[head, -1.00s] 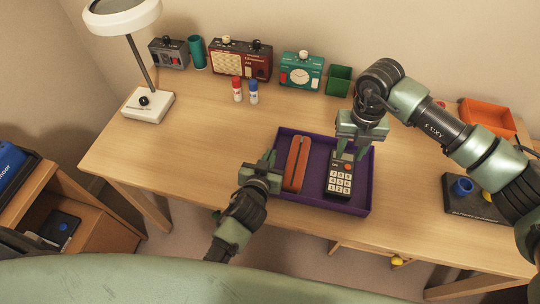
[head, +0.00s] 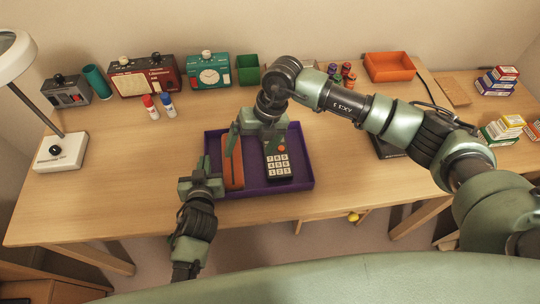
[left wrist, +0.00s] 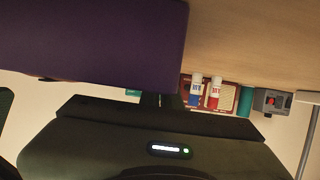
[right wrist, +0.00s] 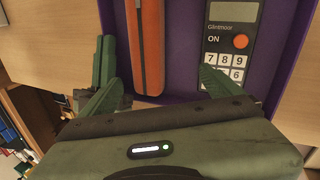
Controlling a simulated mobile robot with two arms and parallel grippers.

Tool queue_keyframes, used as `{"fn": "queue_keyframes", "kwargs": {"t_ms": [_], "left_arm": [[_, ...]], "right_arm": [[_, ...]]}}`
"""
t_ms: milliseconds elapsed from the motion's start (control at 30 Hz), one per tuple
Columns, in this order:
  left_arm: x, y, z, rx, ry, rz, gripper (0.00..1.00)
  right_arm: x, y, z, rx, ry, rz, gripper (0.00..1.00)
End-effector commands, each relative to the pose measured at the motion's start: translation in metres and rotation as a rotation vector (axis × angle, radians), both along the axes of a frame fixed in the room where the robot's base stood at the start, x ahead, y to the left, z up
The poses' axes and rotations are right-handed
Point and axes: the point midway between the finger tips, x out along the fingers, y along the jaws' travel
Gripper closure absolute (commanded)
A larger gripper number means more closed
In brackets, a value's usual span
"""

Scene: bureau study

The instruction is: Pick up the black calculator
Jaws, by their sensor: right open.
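The black calculator (head: 278,164), with light keys and an orange button, lies in the purple tray (head: 304,184). In the right wrist view the calculator (right wrist: 232,40) is on the right, its lower keys partly hidden by a finger. My right gripper (head: 250,143) is open and empty above the tray. Its fingers spread over the gap between the orange-brown case (head: 233,172) and the calculator; one finger overlaps the calculator in view. Contact cannot be told. My left gripper (head: 203,168) is at the tray's left edge; its jaw opening is unclear.
Red and blue capped bottles (head: 151,107), a radio (head: 144,78), a teal clock (head: 208,71) and a green box (head: 248,70) stand behind. A white lamp (head: 60,151) is at left. An orange bin (head: 389,66) and small boxes (head: 497,80) are at right.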

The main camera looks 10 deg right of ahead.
Motion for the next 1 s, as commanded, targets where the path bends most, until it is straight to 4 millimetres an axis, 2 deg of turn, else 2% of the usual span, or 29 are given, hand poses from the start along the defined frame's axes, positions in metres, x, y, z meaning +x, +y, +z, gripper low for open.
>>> {"fn": "queue_keyframes", "kwargs": {"t_ms": [33, 100, 200, 300, 433, 533, 600, 700, 767, 867, 1000], "left_arm": [[0.0, 0.0, 0.0, 0.0, 0.001, 0.0, 1.0], [0.0, 0.0, 0.0, 0.0, 0.001, 0.0, 1.0], [0.0, 0.0, 0.0, 0.0, 0.001, 0.0, 1.0], [0.0, 0.0, 0.0, 0.0, 0.001, 0.0, 1.0], [0.0, 0.0, 0.0, 0.0, 0.001, 0.0, 1.0], [0.0, 0.0, 0.0, 0.0, 0.001, 0.0, 1.0], [0.0, 0.0, 0.0, 0.0, 0.001, 0.0, 1.0], [0.0, 0.0, 0.0, 0.0, 0.001, 0.0, 1.0], [0.0, 0.0, 0.0, 0.0, 0.001, 0.0, 1.0], [0.0, 0.0, 0.0, 0.0, 0.001, 0.0, 1.0], [0.0, 0.0, 0.0, 0.0, 0.001, 0.0, 1.0]], "right_arm": [[-0.01, 0.023, -0.003, 0.118, 0.014, -0.01, 0.06], [-0.017, 0.056, 0.004, 0.303, 0.018, -0.042, 0.06], [-0.021, 0.092, 0.024, 0.56, 0.018, -0.125, 0.06], [-0.018, 0.114, 0.049, 0.801, 0.014, -0.249, 0.06], [-0.005, 0.122, 0.085, 1.093, 0.016, -0.477, 0.06], [0.004, 0.114, 0.106, 1.303, 0.047, -0.71, 0.06], [0.009, 0.102, 0.115, 1.435, 0.093, -0.902, 0.06], [0.011, 0.076, 0.115, 1.581, 0.18, -1.195, 0.06], [0.01, 0.058, 0.106, 1.644, 0.24, -1.384, 0.06], [0.001, 0.021, 0.081, 1.705, 0.333, -1.713, 0.06], [-0.027, -0.026, 0.031, 1.694, 0.43, -2.142, 0.06]]}}
